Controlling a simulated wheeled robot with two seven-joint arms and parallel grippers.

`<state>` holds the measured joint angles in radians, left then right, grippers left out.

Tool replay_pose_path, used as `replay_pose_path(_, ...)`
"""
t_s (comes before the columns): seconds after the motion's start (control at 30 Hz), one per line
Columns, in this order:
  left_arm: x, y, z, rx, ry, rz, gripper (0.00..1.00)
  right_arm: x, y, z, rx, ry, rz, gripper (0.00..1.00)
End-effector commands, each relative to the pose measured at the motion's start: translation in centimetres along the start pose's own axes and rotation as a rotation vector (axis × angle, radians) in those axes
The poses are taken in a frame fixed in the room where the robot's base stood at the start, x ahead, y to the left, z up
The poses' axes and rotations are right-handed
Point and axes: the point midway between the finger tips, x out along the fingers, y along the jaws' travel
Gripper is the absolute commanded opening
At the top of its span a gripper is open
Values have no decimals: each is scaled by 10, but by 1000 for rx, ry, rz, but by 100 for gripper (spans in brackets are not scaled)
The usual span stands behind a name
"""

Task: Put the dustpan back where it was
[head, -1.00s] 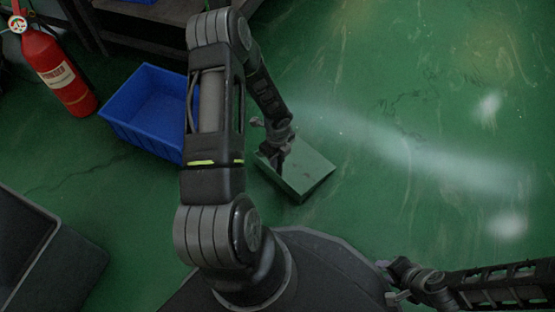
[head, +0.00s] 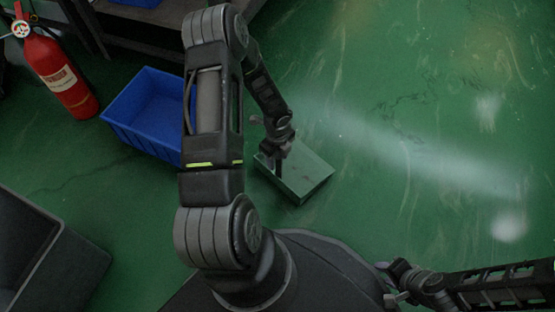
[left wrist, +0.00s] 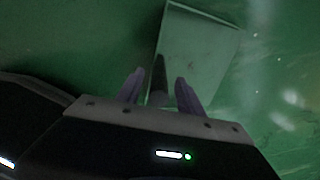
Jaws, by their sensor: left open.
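The dustpan (head: 306,172) is a grey-green pan on the green floor, right of the blue bin. In the left wrist view its pan (left wrist: 202,52) lies ahead of the fingers, and its dark handle (left wrist: 159,75) stands between them. My left gripper (head: 277,158) is over the handle side of the dustpan, with its fingers (left wrist: 158,90) open on either side of the handle. I cannot tell whether they touch it. My right gripper (head: 390,283) is at the lower right, away from the dustpan, and its fingers are too small to read.
A blue bin (head: 150,112) stands left of my left arm, partly hidden by it. A red fire extinguisher (head: 60,72) is at the upper left. A dark grey container (head: 50,262) is at the lower left. A bench (head: 150,28) stands at the back. The floor at right is clear.

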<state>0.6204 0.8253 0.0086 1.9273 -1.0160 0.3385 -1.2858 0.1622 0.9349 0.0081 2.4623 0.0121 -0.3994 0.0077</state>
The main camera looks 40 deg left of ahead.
Motion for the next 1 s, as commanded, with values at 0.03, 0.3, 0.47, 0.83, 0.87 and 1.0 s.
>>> replay_pose_path(0.03,-17,0,0,0,0,-1,44,-11,-4,0,-1,-2,1,36)
replay_pose_path(0.3,-72,0,0,0,-1,-1,44,-40,-13,3,-3,-14,1,36)
replay_pose_path(0.47,-90,0,0,1,0,0,44,-48,-15,4,-3,-20,1,36)
replay_pose_path(0.83,-93,0,0,1,1,1,44,-49,-15,4,-3,-22,1,36)
replay_pose_path(0.87,-93,0,0,1,1,1,44,-49,-15,4,-3,-22,1,36)
replay_pose_path(1.0,-93,0,0,1,0,1,44,-49,-15,4,-3,-22,1,36)
